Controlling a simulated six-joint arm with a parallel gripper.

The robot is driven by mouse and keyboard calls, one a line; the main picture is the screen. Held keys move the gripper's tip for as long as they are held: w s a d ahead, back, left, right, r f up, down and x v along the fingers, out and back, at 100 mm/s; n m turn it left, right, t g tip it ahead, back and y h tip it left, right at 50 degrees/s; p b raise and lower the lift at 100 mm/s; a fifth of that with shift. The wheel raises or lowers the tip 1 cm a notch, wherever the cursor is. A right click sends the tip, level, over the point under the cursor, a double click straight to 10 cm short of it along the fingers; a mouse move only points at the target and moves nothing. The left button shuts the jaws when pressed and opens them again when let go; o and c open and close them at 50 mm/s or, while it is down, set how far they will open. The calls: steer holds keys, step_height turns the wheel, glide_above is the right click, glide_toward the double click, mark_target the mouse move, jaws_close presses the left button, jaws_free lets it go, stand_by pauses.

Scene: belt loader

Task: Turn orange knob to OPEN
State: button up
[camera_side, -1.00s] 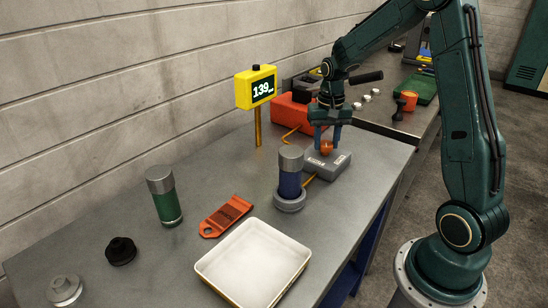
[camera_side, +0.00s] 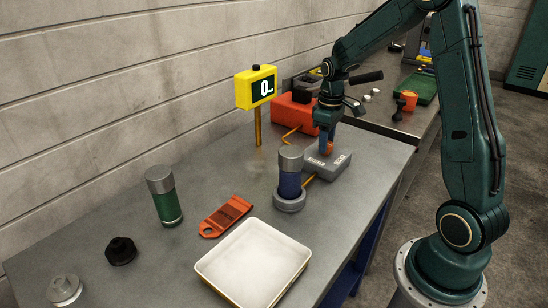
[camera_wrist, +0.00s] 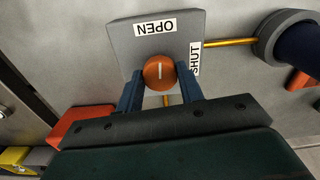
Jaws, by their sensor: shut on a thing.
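The orange knob (camera_wrist: 159,72) sits on a grey valve block (camera_wrist: 125,40). The white line on the knob's face lies up and down in the wrist view, in line with the OPEN label (camera_wrist: 155,27). The SHUT label (camera_wrist: 194,59) is on the right side of the block. My gripper (camera_wrist: 160,84) is shut on the knob, with one blue finger on each side. In the side view the knob (camera_side: 327,147) shows only partly below my gripper (camera_side: 327,138).
A yellow display (camera_side: 256,88) on a post reads 0. A blue cylinder (camera_side: 290,180) stands in a grey ring beside the block, joined by a yellow pipe. A red-orange box (camera_side: 292,112) is behind. A green cylinder, orange tag and white tray (camera_side: 225,255) are farther off.

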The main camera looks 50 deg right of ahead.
steer(key=shift+w+n, duration=0.1)
steer(key=shift+n, duration=0.6)
steer(key=shift+r, duration=0.1)
steer(key=o, duration=1)
step_height(320, 180, up, 14)
stand_by(0.4)
